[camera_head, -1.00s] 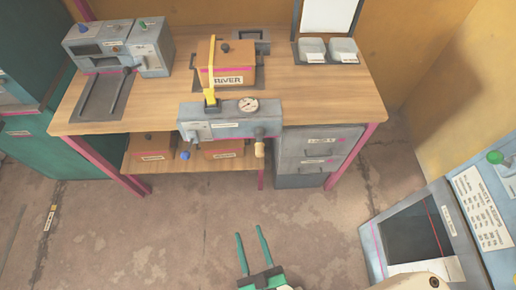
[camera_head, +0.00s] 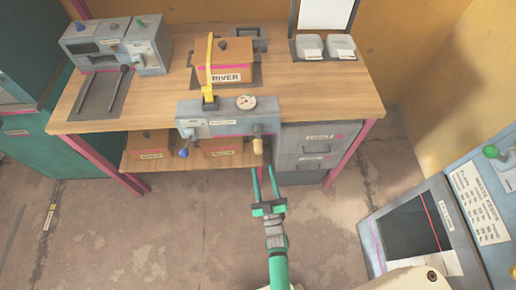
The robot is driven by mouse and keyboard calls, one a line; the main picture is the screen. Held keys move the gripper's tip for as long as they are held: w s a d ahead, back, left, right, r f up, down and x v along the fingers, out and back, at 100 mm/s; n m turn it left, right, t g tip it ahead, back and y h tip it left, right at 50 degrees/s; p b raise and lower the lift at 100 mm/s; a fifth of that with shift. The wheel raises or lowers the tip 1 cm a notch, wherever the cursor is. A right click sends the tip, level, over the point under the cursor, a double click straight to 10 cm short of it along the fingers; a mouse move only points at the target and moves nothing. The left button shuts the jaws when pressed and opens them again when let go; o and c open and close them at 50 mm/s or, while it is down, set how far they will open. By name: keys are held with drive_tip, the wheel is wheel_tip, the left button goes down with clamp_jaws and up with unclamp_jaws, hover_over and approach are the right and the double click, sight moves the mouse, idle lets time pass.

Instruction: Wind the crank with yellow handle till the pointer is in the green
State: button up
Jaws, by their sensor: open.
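The grey press unit (camera_head: 222,127) is mounted at the bench's front edge. A pale yellow-tan handle (camera_head: 258,146) hangs from the crank hub on its right side. A round white dial (camera_head: 246,102) sits on top of the unit; its pointer and any green zone are too small to read. A blue knob (camera_head: 184,153) hangs at the unit's lower left. My gripper (camera_head: 262,170) is open and empty. Its two green fingers point up in the picture and appear just below the yellow-tan handle; I cannot tell whether they touch it.
A yellow upright piece (camera_head: 209,75) stands behind the unit, before an orange box (camera_head: 235,60). Grey drawers (camera_head: 305,160) stand under the bench's right side. A grey-blue machine (camera_head: 415,225) is at the lower right.

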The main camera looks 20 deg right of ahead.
sight(258, 154)
drive_tip(key=x, duration=1)
clamp_jaws()
drive_tip(key=shift+a, duration=0.15)
